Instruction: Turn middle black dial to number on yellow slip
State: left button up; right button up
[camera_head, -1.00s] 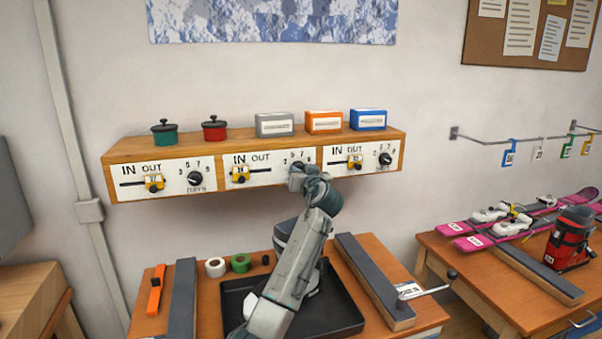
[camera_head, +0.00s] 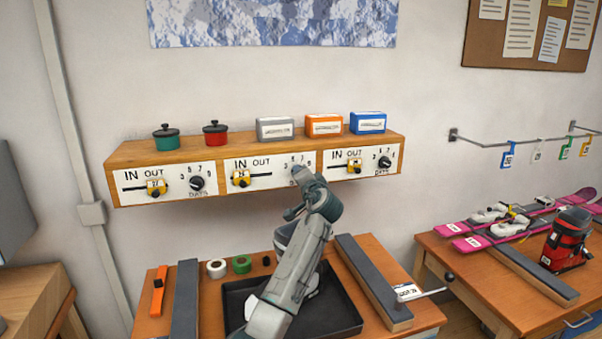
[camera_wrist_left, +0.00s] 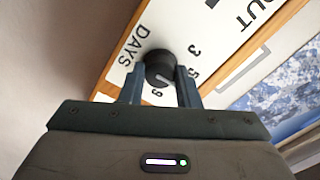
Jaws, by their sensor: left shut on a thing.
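The middle panel (camera_head: 262,176) holds the middle black dial, which my left gripper (camera_head: 299,172) covers in the head view. In the left wrist view the black dial (camera_wrist_left: 158,62) sits between the two fingers of my left gripper (camera_wrist_left: 160,72), which is shut on its sides. A short white mark shows on the dial's face; I cannot tell which number it meets. A 3 and a 5 beside the dial are readable. A yellow slip (camera_head: 557,3) on the corkboard is cut off by the top edge; no number is readable. My right gripper is not in view.
Similar dials sit on the left (camera_head: 197,184) and right (camera_head: 385,162) panels, with yellow sliders such as the middle one (camera_head: 241,178). Pots and boxes stand on the wooden shelf (camera_head: 130,152). A black tray (camera_head: 345,318) lies on the bench below.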

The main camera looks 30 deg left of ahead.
pick_arm(q)
jog(key=shift+m+p, duration=1.25)
jog(key=shift+m, duration=1.05)
jog(key=shift+f, duration=0.1)
jog(key=o, duration=1)
jog(key=shift+d, duration=0.15)
jog(key=b+v, duration=0.4)
jog(key=v, duration=0.7)
